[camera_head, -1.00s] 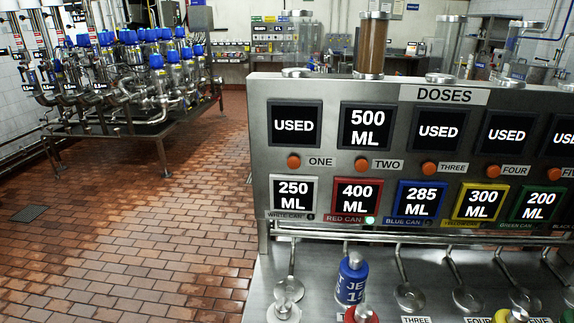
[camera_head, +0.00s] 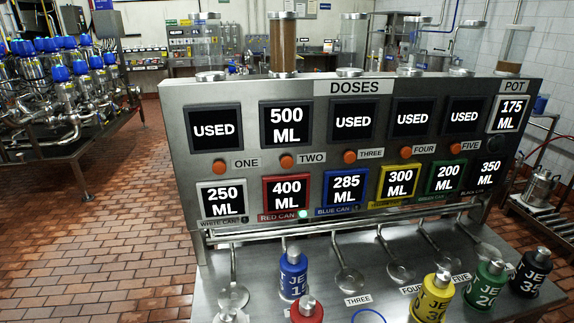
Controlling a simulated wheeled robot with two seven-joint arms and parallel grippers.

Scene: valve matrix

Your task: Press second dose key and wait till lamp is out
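The dose panel (camera_head: 265,185) stands ahead of me. The second dose key, an orange button (camera_head: 287,161) marked TWO, sits below a screen reading 500 ML (camera_head: 286,126). The other dose screens read USED. A small green lamp (camera_head: 303,213) is lit beside the RED CAN label, under the red-framed 400 ML screen (camera_head: 293,190). The lamp by the WHITE CAN label (camera_head: 244,219) looks dark. A clear cylinder (camera_head: 283,45) with brown content stands above dose two. Neither of my grippers shows.
A steel shelf below the panel holds blue (camera_head: 293,274), red (camera_head: 307,310), yellow (camera_head: 433,299), green (camera_head: 487,286) and black (camera_head: 531,273) cans, with spoon-like levers behind. Piping with blue caps (camera_head: 62,85) stands at left. Tiled floor (camera_head: 110,235) is clear at left.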

